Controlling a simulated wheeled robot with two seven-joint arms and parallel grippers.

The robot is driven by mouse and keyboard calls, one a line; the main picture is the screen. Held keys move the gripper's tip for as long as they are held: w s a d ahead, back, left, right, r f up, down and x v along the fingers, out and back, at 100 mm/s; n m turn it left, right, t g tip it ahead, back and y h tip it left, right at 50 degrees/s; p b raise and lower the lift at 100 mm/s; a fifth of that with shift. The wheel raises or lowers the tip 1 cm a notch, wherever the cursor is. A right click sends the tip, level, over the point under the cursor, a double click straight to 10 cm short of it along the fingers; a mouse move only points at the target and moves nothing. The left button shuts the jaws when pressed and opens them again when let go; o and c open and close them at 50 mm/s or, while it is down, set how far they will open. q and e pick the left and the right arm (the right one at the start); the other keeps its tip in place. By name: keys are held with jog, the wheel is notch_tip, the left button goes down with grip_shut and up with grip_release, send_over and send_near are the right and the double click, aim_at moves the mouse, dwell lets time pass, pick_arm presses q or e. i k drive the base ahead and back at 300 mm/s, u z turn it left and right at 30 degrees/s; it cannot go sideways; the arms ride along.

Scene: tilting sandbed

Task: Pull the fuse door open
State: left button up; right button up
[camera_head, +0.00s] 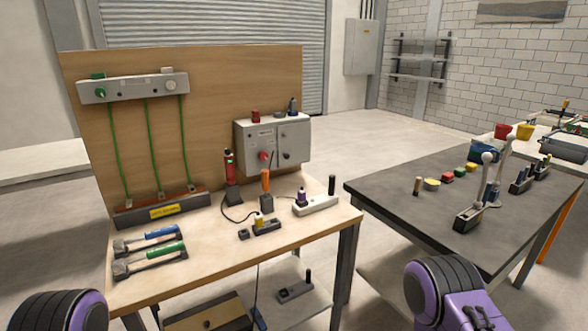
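A grey fuse box (252,131) is mounted on the upright wooden board behind the bench, right of centre. Its right part is a small door panel (295,136) that looks closed, with a dark round knob low on its left side. A red knob (264,156) is on the box's left part. Neither of my grippers is in view; only rounded black and purple parts of my arms show at the bottom left and bottom right corners, well short of the box.
The wooden bench (215,258) holds hammers, a red tester (229,168), an orange-handled tool (266,183) and a white power strip (316,205). Small items stand on top of the box. A dark table (400,205) stands to the right, with a floor gap between.

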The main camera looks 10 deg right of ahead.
aim_at(295, 148)
jog(key=z, duration=0.5)
jog(key=i, duration=0.5)
jog(key=z, duration=0.35)
